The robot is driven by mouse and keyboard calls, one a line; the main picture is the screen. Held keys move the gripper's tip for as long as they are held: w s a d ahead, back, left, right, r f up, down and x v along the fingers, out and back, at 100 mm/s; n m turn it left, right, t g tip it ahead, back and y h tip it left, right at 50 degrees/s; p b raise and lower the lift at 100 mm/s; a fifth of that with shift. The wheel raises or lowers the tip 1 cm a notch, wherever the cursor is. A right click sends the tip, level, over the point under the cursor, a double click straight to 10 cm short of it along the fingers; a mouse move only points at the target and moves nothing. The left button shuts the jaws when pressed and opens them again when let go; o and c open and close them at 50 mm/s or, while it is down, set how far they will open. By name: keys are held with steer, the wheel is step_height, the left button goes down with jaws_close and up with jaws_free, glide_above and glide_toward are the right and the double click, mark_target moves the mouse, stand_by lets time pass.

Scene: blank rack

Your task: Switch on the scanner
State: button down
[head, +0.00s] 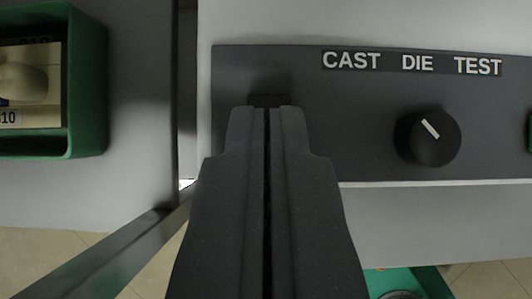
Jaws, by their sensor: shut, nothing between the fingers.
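A dark grey control panel (350,110) on a pale housing fills the upper right, with the words CAST, DIE and TEST along its top. A round black knob (433,145) sits on it, its white line slanting to the upper left, toward the CAST side. My gripper (269,108) is shut and empty, its tips over the left part of the panel. A small black block (268,100) shows just beyond the tips, mostly hidden by them; I cannot tell whether it is a switch or whether the tips touch it. No scanner label is visible.
A green-framed tray (88,85) with pale items and a tag ending in 10 stands at the left on a grey surface (140,120). A narrow gap separates that surface from the panel housing. A green object (425,282) shows at the bottom right, above a tiled floor (490,280).

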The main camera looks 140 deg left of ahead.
step_height(320, 180, down, 2)
steer(key=shift+s+a+f, duration=0.15)
steer(key=shift+f, duration=0.05)
steer(key=shift+f+b, duration=0.15)
steer(key=shift+b, duration=0.25)
steer(key=shift+s+f+b, duration=0.1)
steer(key=shift+f+b, duration=0.1)
steer(key=shift+b, duration=0.3)
steer(key=shift+r+t, duration=0.1)
steer(key=shift+t, duration=0.2)
steer(key=shift+w+d+r, duration=0.35)
steer(key=shift+w+r, duration=0.05)
steer(key=shift+w, duration=0.2)
